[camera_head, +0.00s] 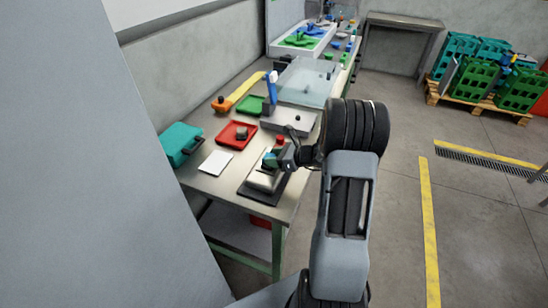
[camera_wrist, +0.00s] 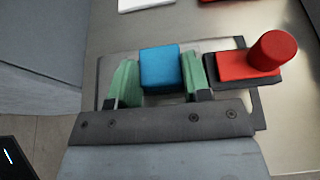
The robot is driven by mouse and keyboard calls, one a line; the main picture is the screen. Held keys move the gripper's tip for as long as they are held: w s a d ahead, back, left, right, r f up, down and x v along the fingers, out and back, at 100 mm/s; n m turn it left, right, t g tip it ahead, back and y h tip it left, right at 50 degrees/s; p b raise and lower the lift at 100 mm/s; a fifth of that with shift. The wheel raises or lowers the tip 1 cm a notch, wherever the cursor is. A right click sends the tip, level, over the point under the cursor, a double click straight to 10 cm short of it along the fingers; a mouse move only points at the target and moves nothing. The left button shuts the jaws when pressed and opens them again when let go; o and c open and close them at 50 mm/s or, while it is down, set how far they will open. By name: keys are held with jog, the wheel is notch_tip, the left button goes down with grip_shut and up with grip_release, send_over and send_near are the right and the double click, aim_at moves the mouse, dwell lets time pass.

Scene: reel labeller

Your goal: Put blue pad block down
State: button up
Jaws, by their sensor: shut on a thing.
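The blue pad block (camera_wrist: 160,68) is between the green fingers of my gripper (camera_wrist: 158,78) in the wrist view. Both fingers close on its sides. In the head view my gripper (camera_head: 273,159) is over a pale block-like fixture (camera_head: 262,181) on a dark plate (camera_head: 258,195) near the bench's front edge. There the blue block is small and mostly hidden by the gripper. I cannot tell whether its underside touches the fixture.
A red part with an upright cylinder (camera_wrist: 272,54) stands close right of the fingers. A white sheet (camera_head: 215,162), a red tray (camera_head: 223,142) holding a small block, and a teal box (camera_head: 180,143) lie left on the bench. A flat grey machine (camera_head: 285,122) stands behind.

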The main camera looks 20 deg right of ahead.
jog(key=shift+f, duration=0.2)
jog(key=o, duration=1)
jog(key=shift+c, duration=0.2)
jog(key=shift+s+d+r, duration=0.1)
jog(key=shift+d+r, duration=0.05)
jog(key=shift+r, duration=0.2)
jog(key=v, duration=1.1)
jog(key=s+a+r+n+g+h, duration=0.3)
jog(key=s+a+n, duration=0.4)
jog(key=n, duration=0.6)
jog(key=s+a+r+n+g+h, duration=0.2)
jog(key=s+a+n+h, duration=0.4)
jog(key=a+n, duration=0.5)
jog(key=s+r+n, duration=0.1)
jog(key=n, duration=0.2)
jog(key=shift+s+r+n+g+b, duration=0.2)
jog(key=shift+n+g+b, duration=0.1)
jog(key=shift+g+b, duration=0.1)
